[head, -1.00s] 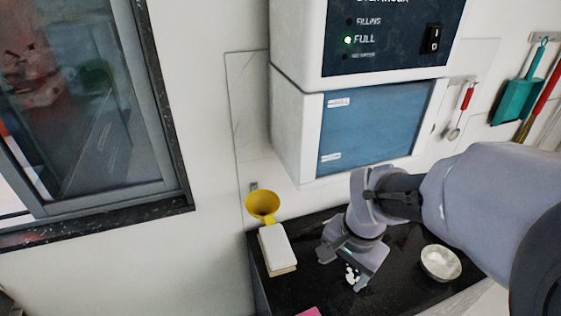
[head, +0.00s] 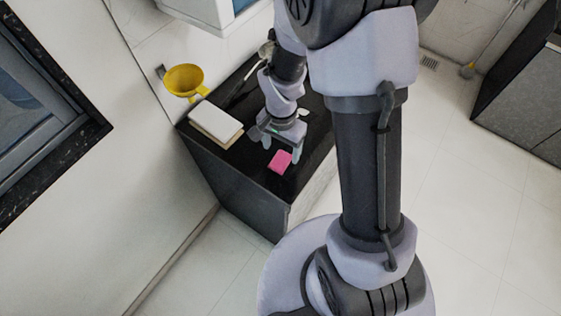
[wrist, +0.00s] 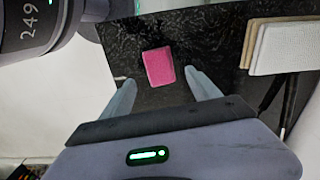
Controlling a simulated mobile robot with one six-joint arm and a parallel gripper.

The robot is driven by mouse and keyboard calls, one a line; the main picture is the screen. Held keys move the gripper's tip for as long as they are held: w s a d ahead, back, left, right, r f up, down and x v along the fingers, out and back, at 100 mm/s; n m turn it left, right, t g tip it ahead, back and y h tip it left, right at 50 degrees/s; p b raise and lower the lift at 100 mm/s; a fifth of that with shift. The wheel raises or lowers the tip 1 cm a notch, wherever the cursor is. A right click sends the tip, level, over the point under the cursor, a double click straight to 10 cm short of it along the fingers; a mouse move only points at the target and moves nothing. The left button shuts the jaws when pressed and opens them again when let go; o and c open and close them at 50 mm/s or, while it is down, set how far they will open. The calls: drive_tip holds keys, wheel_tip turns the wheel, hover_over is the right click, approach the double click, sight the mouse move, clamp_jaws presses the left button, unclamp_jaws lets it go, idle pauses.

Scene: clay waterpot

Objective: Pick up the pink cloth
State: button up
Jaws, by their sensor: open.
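The pink cloth (head: 280,161) is a small, folded-looking block lying on the black counter (head: 232,165) near its front edge. It also shows in the wrist view (wrist: 159,67), beyond my fingertips and roughly between their lines. My gripper (head: 280,148) hangs just behind the cloth in the head view. In the wrist view my gripper (wrist: 161,80) has its two fingers spread wide apart with nothing between them. The fingers do not appear to touch the cloth.
A white and tan block stack (head: 215,124) lies on the counter to the left, also in the wrist view (wrist: 285,48). A dark thin rod (wrist: 271,91) shows in the wrist view. Pale floor (head: 480,190) is open at right.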

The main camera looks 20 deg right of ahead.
sight(280, 159)
wheel_tip(280, 159, down, 5)
drive_tip(key=shift+a+r+b, duration=0.15)
drive_tip(key=shift+b, duration=0.95)
drive_tip(key=shift+r, duration=0.15)
drive_tip(key=c, duration=1.4)
drive_tip(key=shift+r, duration=0.15)
